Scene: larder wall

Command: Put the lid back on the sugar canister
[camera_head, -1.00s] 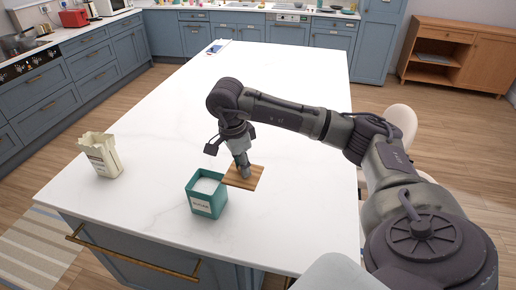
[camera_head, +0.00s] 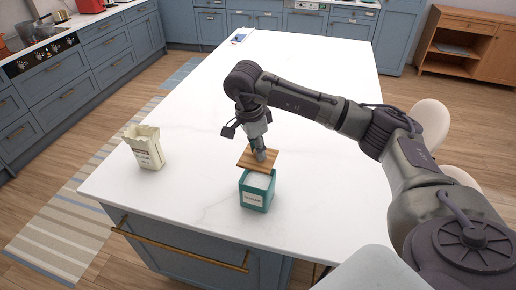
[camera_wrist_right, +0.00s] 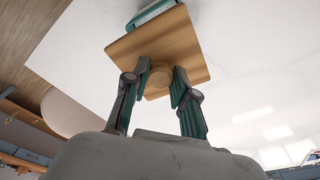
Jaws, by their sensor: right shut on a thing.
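The sugar canister (camera_head: 257,198) is a square teal box with a white label, standing open near the front edge of the island. White sugar shows inside it. My right gripper (camera_head: 262,154) is shut on the knob of the square wooden lid (camera_head: 245,160) and holds it above the canister's back part. The lid covers part of the opening from view; whether they touch cannot be told. In the right wrist view the lid (camera_wrist_right: 187,40) hangs from the fingers, with a teal edge of the canister (camera_wrist_right: 152,14) beyond it. My left gripper is not in view.
An open paper bag (camera_head: 146,148) stands on the white island top (camera_head: 200,190) to the left of the canister. The island top around and behind is mostly clear. White rounded chairs (camera_head: 430,122) stand at the right side.

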